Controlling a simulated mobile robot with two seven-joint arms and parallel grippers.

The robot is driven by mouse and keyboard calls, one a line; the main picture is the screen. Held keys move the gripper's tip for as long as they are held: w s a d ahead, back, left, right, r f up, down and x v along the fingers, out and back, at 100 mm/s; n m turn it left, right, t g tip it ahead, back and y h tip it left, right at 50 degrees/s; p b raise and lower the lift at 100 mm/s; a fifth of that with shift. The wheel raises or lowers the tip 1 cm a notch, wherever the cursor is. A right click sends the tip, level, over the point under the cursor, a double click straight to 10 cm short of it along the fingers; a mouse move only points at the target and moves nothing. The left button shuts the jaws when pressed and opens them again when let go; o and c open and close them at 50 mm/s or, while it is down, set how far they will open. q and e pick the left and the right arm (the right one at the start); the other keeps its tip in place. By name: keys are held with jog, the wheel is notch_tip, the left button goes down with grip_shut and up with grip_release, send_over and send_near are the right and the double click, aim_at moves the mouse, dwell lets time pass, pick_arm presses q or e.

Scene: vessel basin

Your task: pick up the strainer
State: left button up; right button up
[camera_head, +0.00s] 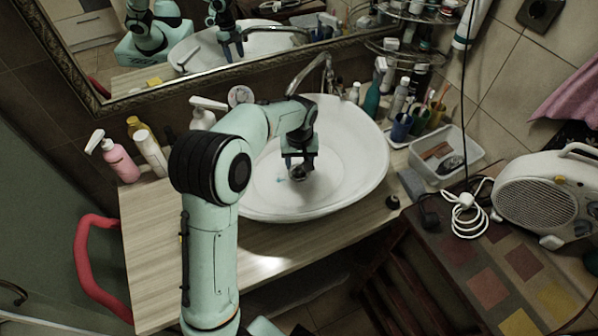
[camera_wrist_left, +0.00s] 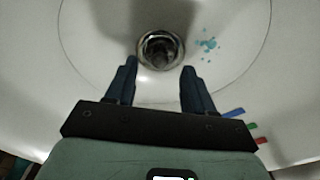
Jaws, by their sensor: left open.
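The strainer (camera_wrist_left: 160,49) shows in the left wrist view as a round metal piece with a dark middle, at the drain in the bottom of the white basin (camera_head: 350,150). In the head view it is a small dark spot (camera_head: 298,174), partly hidden by my left gripper (camera_head: 300,163). In the left wrist view my left gripper (camera_wrist_left: 159,67) is open and empty, with its fingertips apart and the strainer showing between and just beyond them. I cannot tell the exact height of the fingertips above it. My right gripper is not in view.
A curved faucet (camera_head: 318,66) stands at the basin's back rim. Bottles, including a pink pump bottle (camera_head: 118,160), stand left. Cups (camera_head: 401,127) and a clear tray (camera_head: 448,155) stand right, beside a white heater (camera_head: 548,196). A framed mirror (camera_head: 240,50) hangs behind.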

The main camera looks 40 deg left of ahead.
aim_at(299, 168)
pick_arm(q)
jog(key=shift+w+a+f, duration=0.15)
jog(key=shift+f, duration=1.35)
grip_shut()
jog(key=shift+r, duration=0.15)
